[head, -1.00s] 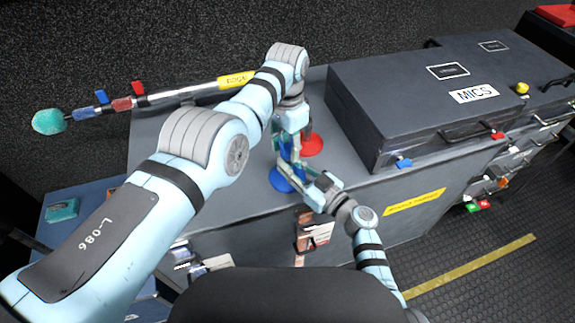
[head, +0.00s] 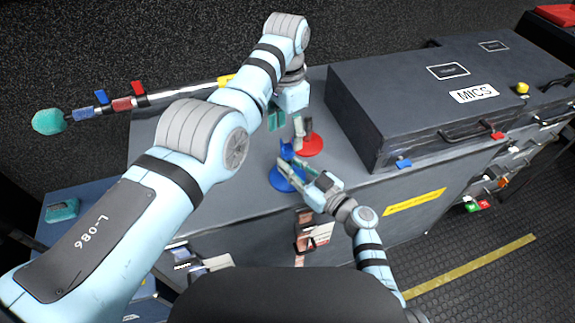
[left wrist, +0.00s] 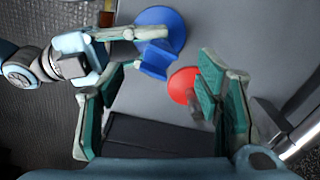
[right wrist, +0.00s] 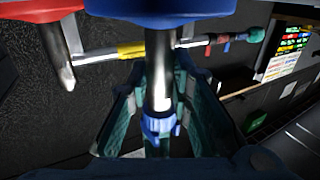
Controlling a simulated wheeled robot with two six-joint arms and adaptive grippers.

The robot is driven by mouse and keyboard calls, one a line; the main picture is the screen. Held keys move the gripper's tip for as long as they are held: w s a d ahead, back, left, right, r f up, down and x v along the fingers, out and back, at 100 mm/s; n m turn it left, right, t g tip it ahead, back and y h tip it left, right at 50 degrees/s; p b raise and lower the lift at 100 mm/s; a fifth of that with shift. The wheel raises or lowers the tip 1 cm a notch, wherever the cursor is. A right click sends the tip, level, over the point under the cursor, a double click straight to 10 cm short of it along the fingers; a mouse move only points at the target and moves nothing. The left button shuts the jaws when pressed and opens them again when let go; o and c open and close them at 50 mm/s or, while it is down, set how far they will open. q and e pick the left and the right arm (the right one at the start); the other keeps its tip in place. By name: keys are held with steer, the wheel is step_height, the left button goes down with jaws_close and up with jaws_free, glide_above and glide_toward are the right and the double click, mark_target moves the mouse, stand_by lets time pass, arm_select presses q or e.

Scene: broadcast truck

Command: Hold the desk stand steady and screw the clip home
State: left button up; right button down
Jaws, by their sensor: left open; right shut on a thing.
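The blue desk stand (head: 285,181) stands upright on the grey case top, with a round blue base. A blue cradle-like clip (head: 287,149) sits at its top; it also shows in the left wrist view (left wrist: 155,58). I cannot tell how tightly it is seated. My right gripper (head: 290,168) is shut on the stand's stem. The right wrist view shows the metal stem (right wrist: 158,75) and a blue collar (right wrist: 160,125) between its fingers. My left gripper (head: 285,119) is open and empty, above and apart from the clip.
A red-based stand (head: 311,147) stands close behind the blue one. A dark MICS case (head: 390,105) is at the right. A boom pole with a teal foam tip (head: 49,121) lies across the back left. A yellow label (head: 415,201) marks the front face.

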arm_select(q)
step_height(320, 180, up, 7)
steer(key=shift+s+f, duration=0.1)
arm_select(e)
steer(key=c, duration=1.4)
jaws_free()
steer(key=shift+o, duration=0.2)
steer(key=shift+s+d, duration=0.1)
steer(key=v, duration=1.1)
steer(key=shift+s+d, duration=0.2)
steer(key=shift+s, duration=0.1)
arm_select(q)
steer(key=shift+a+f, duration=0.1)
steer(key=shift+a, duration=0.05)
arm_select(e)
steer(key=shift+a, duration=0.1)
